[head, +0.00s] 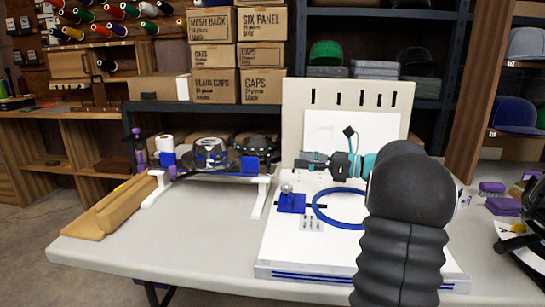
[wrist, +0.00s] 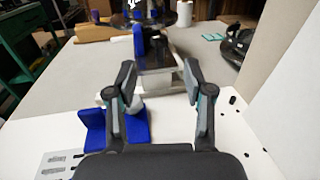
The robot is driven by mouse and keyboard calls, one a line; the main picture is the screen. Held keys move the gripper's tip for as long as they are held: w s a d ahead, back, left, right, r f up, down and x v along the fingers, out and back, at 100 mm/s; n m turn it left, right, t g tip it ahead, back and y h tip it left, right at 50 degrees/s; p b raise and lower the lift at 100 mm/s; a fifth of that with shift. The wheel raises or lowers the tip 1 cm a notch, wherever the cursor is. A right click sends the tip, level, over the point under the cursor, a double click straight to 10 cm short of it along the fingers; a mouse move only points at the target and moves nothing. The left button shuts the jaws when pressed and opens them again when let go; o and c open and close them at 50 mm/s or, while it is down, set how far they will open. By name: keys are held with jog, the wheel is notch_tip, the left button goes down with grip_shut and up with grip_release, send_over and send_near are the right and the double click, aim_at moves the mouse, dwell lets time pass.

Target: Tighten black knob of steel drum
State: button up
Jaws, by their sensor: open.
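A dark round drum-like form (head: 210,152) with shiny metal and blue parts sits on a low stand with white legs on the left of the table. A second dark round form (head: 258,146) stands beside it. I cannot make out a black knob on either for certain. My gripper (head: 304,162) points left, above the white board and to the right of the stand. In the wrist view my gripper (wrist: 161,82) is open with nothing between its fingers. The stand's metal plate (wrist: 158,58) and a blue block (wrist: 139,40) lie beyond the fingertips.
The white board (head: 345,258) carries a blue ring (head: 322,217) and a blue bracket (head: 291,204) with a silver ball. An upright slotted panel (head: 293,117) stands behind my gripper. A wooden trough (head: 112,212) lies at left. The table's front left is clear.

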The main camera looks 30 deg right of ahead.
aim_at(273, 168)
jog(key=x, duration=0.9)
jog(key=shift+w+a+f, duration=0.1)
jog(key=shift+a, duration=0.05)
grip_shut()
